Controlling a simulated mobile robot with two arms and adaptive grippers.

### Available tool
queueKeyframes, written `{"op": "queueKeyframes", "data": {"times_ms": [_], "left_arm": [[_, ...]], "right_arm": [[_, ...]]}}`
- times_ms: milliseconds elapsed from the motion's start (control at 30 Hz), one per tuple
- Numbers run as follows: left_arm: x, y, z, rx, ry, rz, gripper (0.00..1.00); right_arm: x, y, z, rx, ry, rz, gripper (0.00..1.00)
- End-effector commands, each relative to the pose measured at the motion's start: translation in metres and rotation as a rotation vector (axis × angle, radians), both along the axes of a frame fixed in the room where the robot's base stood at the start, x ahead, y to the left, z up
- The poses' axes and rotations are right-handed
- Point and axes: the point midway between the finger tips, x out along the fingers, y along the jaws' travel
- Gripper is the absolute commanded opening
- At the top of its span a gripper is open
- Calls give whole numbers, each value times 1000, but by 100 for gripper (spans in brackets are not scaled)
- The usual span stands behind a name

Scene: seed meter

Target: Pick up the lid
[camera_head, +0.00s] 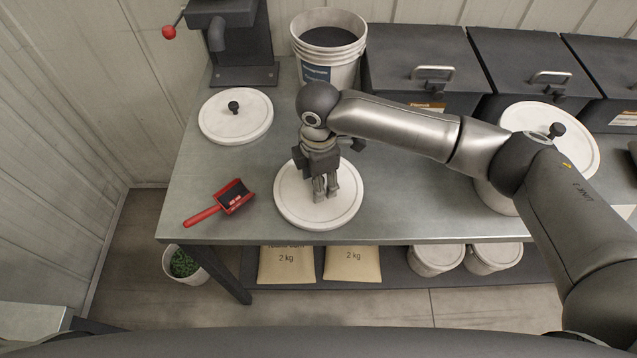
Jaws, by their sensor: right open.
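A round white lid (290,205) lies flat on the metal table near its front edge, and its knob is hidden behind my gripper. My right gripper (325,190) points down over the middle of this lid. Its fingers are open, with a narrow gap between them; I cannot tell whether they are around the knob. A second white lid (236,120) with a dark knob lies at the left of the table. A third white lid (575,150) with a dark knob sits on a container at the right, partly hidden behind my right arm. My left gripper is not in view.
A white bucket (326,70) with dark contents stands behind my right gripper. Dark lidded bins (412,60) line the back. A red scoop (232,196) lies at the left front of the table (190,165). A dark machine (235,45) stands at the back left.

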Motion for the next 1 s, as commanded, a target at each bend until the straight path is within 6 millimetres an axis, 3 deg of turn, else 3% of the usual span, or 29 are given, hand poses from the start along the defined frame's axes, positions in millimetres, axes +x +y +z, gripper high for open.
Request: {"op": "queueKeyframes", "data": {"times_ms": [200, 567, 1000], "left_arm": [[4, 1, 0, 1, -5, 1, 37], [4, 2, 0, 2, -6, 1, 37], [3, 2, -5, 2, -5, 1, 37]], "right_arm": [[0, 0, -1, 0, -1, 0, 48], [0, 1, 0, 1, -1, 0, 1], [1, 1, 8, 3, -3, 0, 0]]}}
